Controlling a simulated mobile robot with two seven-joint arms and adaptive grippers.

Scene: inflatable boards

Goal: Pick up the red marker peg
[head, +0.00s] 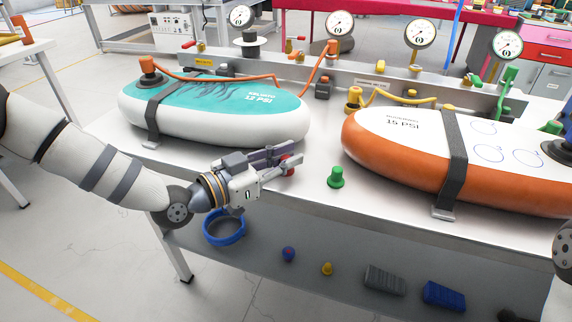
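The red marker peg (288,175) stands near the front edge of the white bench, left of a green peg. My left gripper (289,157) reaches in from the left at bench height, its two fingers spread apart. The peg is at the fingertips, and the nearer finger crosses in front of it and hides its middle. I see a gap between the fingers; whether either one touches the peg I cannot tell. My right gripper is out of view; only part of my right arm shows at the right edge.
The green peg (336,177) stands close to the right of my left fingertips. A teal inflatable board (215,103) lies behind the gripper, and an orange-and-white board (400,150) lies to the right. A lower shelf (330,295) holds a blue ring (224,240) and small items.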

